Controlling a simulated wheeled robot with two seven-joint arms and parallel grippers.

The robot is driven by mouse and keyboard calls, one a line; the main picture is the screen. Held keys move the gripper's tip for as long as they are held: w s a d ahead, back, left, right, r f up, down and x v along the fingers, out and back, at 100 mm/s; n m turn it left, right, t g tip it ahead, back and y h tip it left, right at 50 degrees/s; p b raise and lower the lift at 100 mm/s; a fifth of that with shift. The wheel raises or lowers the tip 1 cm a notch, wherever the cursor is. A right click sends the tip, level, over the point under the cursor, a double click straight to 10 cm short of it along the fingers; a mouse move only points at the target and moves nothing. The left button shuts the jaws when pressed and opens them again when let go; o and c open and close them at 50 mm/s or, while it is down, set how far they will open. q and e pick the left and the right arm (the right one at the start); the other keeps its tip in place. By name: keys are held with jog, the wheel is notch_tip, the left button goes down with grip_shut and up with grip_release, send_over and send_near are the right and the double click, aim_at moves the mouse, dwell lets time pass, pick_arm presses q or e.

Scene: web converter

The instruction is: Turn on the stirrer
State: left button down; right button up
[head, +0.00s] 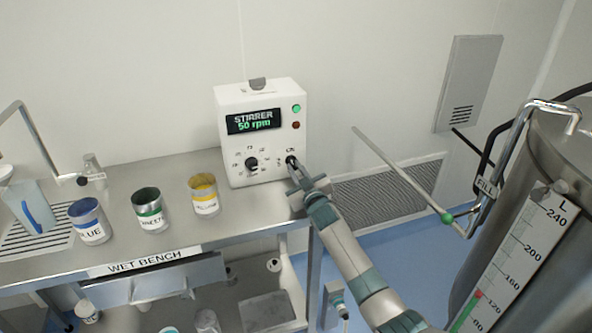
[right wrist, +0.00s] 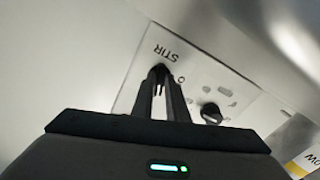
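The stirrer control box (head: 262,140) is white and stands at the right end of the wet bench against the wall. A green button (head: 296,108) and a red button (head: 296,125) sit right of the display. A black dial (head: 252,163) is at lower left, and a small black knob (head: 291,159) is at lower right. My right gripper (head: 294,168) is at this knob; in the right wrist view its fingers (right wrist: 163,78) close together on it, just below the "STIR" label, hiding most of it. My left gripper is out of view.
Blue, green and yellow cups (head: 204,194) stand on the wet bench (head: 130,256) left of the box. A steel tank (head: 545,200) with a level scale and pipe stands at right. A wall vent (head: 385,195) is behind my right arm.

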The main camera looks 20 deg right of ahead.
grip_shut()
jog(key=m, duration=0.4)
jog(key=o, duration=0.6)
grip_release()
jog(key=shift+c, duration=0.2)
jog(key=shift+s, duration=0.15)
